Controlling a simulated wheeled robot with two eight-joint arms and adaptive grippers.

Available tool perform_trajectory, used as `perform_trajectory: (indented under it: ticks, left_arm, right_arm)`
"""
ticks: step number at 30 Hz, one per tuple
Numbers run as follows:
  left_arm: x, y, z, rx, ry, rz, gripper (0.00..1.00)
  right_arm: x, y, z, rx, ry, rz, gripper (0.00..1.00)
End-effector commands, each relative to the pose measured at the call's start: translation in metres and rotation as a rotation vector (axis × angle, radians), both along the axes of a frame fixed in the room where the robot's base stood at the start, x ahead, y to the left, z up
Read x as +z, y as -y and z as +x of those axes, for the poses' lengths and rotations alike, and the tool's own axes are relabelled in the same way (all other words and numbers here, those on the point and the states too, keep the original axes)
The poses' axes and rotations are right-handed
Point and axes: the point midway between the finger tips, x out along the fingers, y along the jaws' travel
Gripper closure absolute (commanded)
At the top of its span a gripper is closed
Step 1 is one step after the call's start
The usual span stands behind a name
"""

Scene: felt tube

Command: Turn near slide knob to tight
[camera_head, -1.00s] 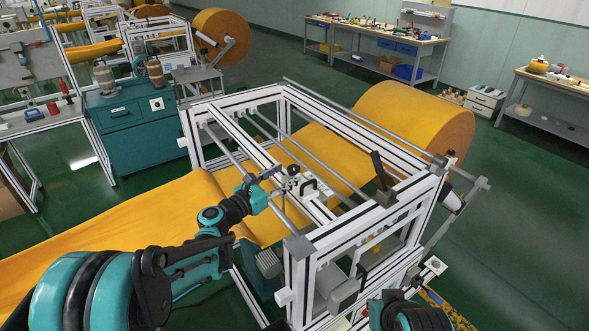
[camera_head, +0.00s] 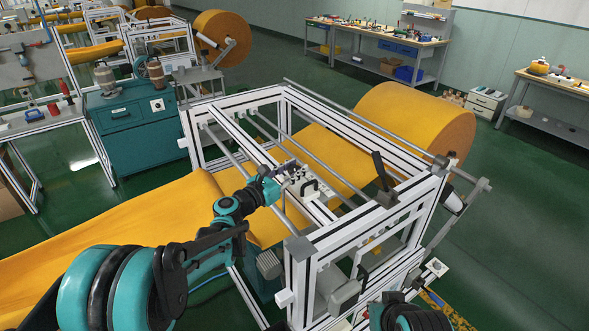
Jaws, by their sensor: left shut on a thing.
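The slide carriage (camera_head: 299,178) is a small metal assembly with little knobs, on the rails across the white-and-black machine frame (camera_head: 345,222). My left gripper (camera_head: 279,173) is at the near left side of this carriage, with its arm coming up from the lower left. It is shut on what appears to be the near slide knob. The knob is mostly hidden by the fingers, so its turn cannot be read. A black handle (camera_head: 311,187) stands just right of the gripper. Only a teal and black part of my right arm shows at the bottom edge; its gripper is out of view.
Yellow felt (camera_head: 120,225) runs through the frame to a large roll (camera_head: 405,115) at the back. A black lever (camera_head: 380,170) stands on the frame's right side. Metal rails lie close around the left gripper. Open green floor is at the right.

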Motion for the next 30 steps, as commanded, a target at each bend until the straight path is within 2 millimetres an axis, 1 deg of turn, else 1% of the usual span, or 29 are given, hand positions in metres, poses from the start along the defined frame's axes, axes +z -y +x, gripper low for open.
perform_trajectory:
  ticks: [5, 11, 20, 30]
  left_arm:
    - [-0.0003, -0.0008, 0.0007, -0.024, 0.000, 0.000, 0.97]
    - [-0.0004, -0.0015, 0.0013, -0.117, 0.000, 0.000, 0.97]
    - [-0.0001, -0.0018, 0.0019, -0.373, 0.000, 0.000, 0.97]
    - [0.0005, -0.0011, 0.0020, -0.696, 0.000, 0.000, 0.97]
  right_arm:
    - [-0.0003, 0.0000, 0.0000, 0.000, 0.000, 0.000, 1.00]
    - [-0.0010, 0.0000, 0.0000, 0.000, 0.000, 0.000, 1.00]
    - [-0.0006, 0.0000, 0.0000, 0.000, 0.000, 0.000, 1.00]
    - [0.0067, 0.0000, 0.0000, 0.000, 0.000, 0.000, 1.00]
